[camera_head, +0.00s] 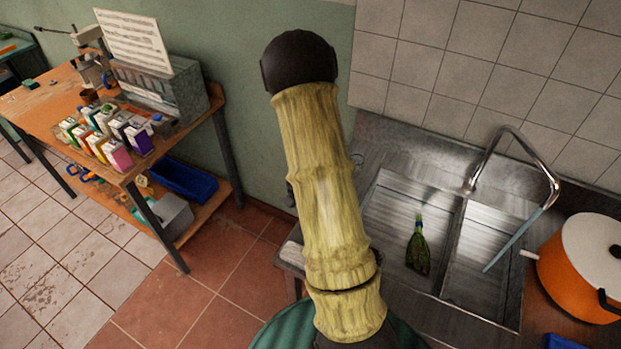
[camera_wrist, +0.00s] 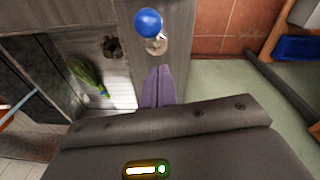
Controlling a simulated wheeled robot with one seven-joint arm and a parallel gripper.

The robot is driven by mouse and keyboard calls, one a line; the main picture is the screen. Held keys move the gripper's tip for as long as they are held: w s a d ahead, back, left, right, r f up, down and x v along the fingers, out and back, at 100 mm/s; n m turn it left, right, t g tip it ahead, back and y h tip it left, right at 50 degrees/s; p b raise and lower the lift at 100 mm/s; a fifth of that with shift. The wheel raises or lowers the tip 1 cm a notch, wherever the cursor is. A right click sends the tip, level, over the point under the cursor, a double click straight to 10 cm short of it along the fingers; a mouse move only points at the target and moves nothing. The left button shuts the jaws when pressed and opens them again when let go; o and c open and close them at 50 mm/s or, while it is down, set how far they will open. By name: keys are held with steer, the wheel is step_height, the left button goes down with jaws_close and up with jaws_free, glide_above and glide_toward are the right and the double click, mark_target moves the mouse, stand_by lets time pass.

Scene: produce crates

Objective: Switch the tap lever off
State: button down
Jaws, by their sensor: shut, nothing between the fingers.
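The metal tap (camera_head: 515,138) arches over the right basin of the steel sink in the head view. A pale blue stream (camera_head: 515,240) slants from its spout down into that basin. In the wrist view, a round blue knob on a short pale metallic base (camera_wrist: 148,22) stands on the counter beside the sink; it looks like the tap lever. My gripper (camera_wrist: 157,70) shows as purple fingers, shut and empty, pointing towards the knob's base with a small gap in the picture. I cannot tell whether they touch. My arm hides the gripper and knob in the head view.
A green bottle-shaped thing (camera_head: 418,250) lies in the left basin, and a dark clump (camera_wrist: 112,47) lies near it. An orange pot (camera_head: 575,275) stands right of the sink. A wooden table (camera_head: 60,110) with cartons stands left. Tiled floor between is clear.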

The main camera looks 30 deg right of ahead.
step_height(320, 180, up, 10)
steer(key=a+b, duration=0.1)
steer(key=b, duration=0.2)
steer(key=shift+a+r, duration=0.1)
steer(key=shift+a, duration=0.05)
stand_by(0.4)
steer(key=s+a+r+n+t, duration=0.1)
steer(key=s+a+n, duration=0.4)
steer(key=a, duration=0.3)
steer(key=s+a+r+n+t+y+b, duration=0.1)
steer(key=s+a+n, duration=0.3)
steer(key=a, duration=0.4)
steer(key=shift+s+n+t, duration=0.3)
steer(key=shift+s+n, duration=0.05)
steer(key=shift+n, duration=0.15)
steer(key=shift+w, duration=0.1)
